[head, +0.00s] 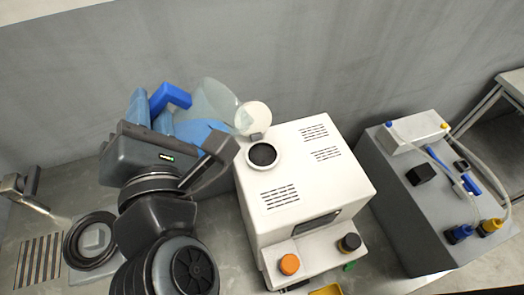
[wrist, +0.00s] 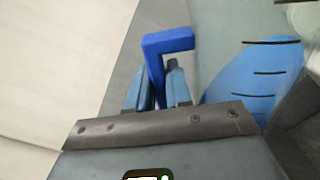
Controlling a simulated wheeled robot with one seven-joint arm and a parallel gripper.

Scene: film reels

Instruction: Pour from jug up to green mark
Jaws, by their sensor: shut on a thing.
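The jug (head: 216,98) is clear, with blue liquid inside and a bright blue handle (head: 172,95). It is tilted, its mouth end toward the right, beside the white machine's round dark opening (head: 263,154). My gripper (head: 152,112) is shut on the handle. In the wrist view, the handle (wrist: 168,42) sits between my gripper's blue fingers (wrist: 160,86), and the liquid (wrist: 258,80) shows behind dark lines on the jug. I see no clear stream of liquid.
The white machine (head: 310,190) has an open pale lid (head: 253,118), an orange knob (head: 289,264) and a black knob (head: 349,243). A grey unit with hoses (head: 400,190) stands right. A round dark fixture (head: 92,240) and slotted drain (head: 38,260) lie left. A wall rises behind.

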